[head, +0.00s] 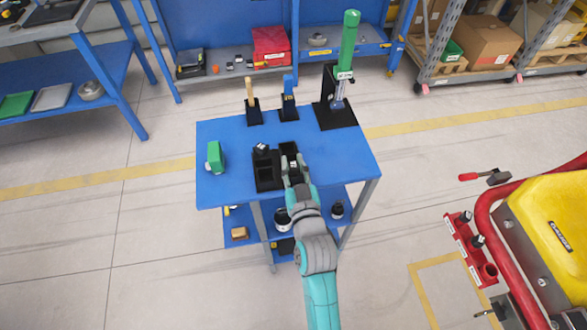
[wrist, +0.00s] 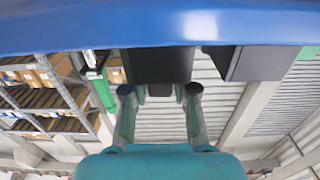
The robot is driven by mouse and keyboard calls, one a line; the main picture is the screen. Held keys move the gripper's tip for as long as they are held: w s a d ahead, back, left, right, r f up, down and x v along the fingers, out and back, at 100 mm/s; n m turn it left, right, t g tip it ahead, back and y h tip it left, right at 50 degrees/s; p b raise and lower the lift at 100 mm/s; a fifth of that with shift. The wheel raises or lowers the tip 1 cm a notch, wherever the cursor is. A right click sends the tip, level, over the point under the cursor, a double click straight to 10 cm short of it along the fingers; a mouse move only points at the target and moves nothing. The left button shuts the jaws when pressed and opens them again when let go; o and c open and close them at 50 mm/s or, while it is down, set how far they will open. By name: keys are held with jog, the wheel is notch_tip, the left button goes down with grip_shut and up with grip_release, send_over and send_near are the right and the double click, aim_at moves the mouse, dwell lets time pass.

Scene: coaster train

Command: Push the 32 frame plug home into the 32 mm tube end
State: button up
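My gripper (head: 293,160) is over the front edge of the blue workbench, at the right compartment of a black bin (head: 268,184). Its two fingers are spread apart in the wrist view (wrist: 160,92), with the dark bin beyond them. A small dark piece with a pale label (head: 293,163) shows between the fingers; I cannot tell whether they touch it. Another dark plug-like piece with a pale label (head: 261,149) sits at the back of the left compartment. I cannot read which is the 32 plug. The 32 mm tube end is not clearly identifiable.
The blue workbench (head: 225,135) also holds a green block (head: 214,157), two upright tools in black stands and a tall green-handled tool (head: 348,45). A red-framed cart with a yellow seat (head: 555,225) and a red rack (head: 470,250) stands right.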

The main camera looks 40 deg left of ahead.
aim_at(294, 164)
grip_shut()
notch_tip(294, 164, up, 10)
jog(key=shift+r, duration=0.1)
dwell(0.4)
dwell(1.3)
